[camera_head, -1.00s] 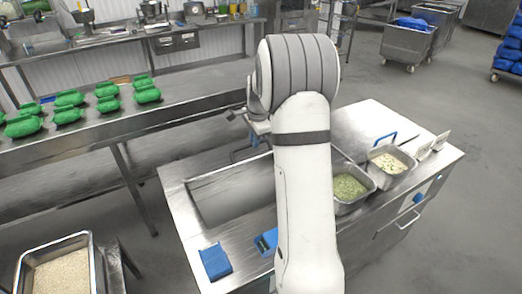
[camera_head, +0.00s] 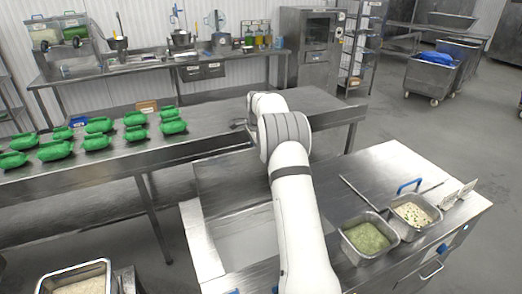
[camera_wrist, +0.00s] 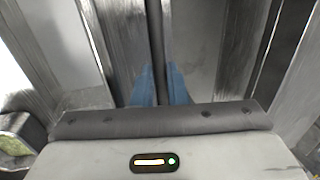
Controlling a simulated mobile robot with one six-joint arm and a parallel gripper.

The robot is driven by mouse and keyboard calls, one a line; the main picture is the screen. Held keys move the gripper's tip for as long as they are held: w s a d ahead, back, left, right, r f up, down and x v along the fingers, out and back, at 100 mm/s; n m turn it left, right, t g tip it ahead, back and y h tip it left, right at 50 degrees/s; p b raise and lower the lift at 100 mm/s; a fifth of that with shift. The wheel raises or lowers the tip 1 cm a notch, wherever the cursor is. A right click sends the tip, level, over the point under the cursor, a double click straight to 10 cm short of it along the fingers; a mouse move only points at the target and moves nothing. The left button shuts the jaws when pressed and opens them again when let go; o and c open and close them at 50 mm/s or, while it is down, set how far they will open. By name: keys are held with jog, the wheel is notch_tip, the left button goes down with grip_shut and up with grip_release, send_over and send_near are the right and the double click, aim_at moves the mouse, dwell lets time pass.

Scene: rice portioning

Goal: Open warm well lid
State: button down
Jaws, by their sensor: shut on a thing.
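My gripper (camera_wrist: 158,88) shows in the wrist view with its blue fingers closed on a narrow dark bar (camera_wrist: 157,40), which looks like the lid's handle. In the head view my arm hides most of the gripper. The lid (camera_head: 228,180) seems to be the dark metal panel rising at the back of the well, left of my arm; its exact angle is hard to tell. The warm well (camera_head: 245,240) lies in front of it as a pale area in the steel counter. My arm covers its right part.
Two metal pans, one with green food (camera_head: 366,238) and one with pale food (camera_head: 411,214), sit on the counter's right side. A blue handle (camera_head: 409,186) stands behind them. Green packs (camera_head: 97,142) lie on the table behind. A rice tray (camera_head: 75,278) is at lower left.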

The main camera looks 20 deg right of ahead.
jog(key=shift+w+a+f, duration=0.1)
jog(key=shift+w+f, duration=0.2)
jog(key=shift+w, duration=0.2)
jog(key=shift+w+a+f, duration=0.1)
jog(key=shift+w+f, duration=0.2)
jog(key=shift+w, duration=0.2)
jog(key=c, duration=1.5)
grip_release()
jog(key=shift+f, duration=0.1)
jog(key=shift+o, duration=0.2)
jog(key=shift+w, duration=0.25)
jog(key=r, duration=0.2)
jog(key=s+r+b, duration=0.1)
jog(key=r, duration=0.4)
jog(key=shift+s+d+r+b, duration=0.1)
jog(key=shift+s+r+b, duration=0.2)
jog(key=shift+r+b, duration=0.1)
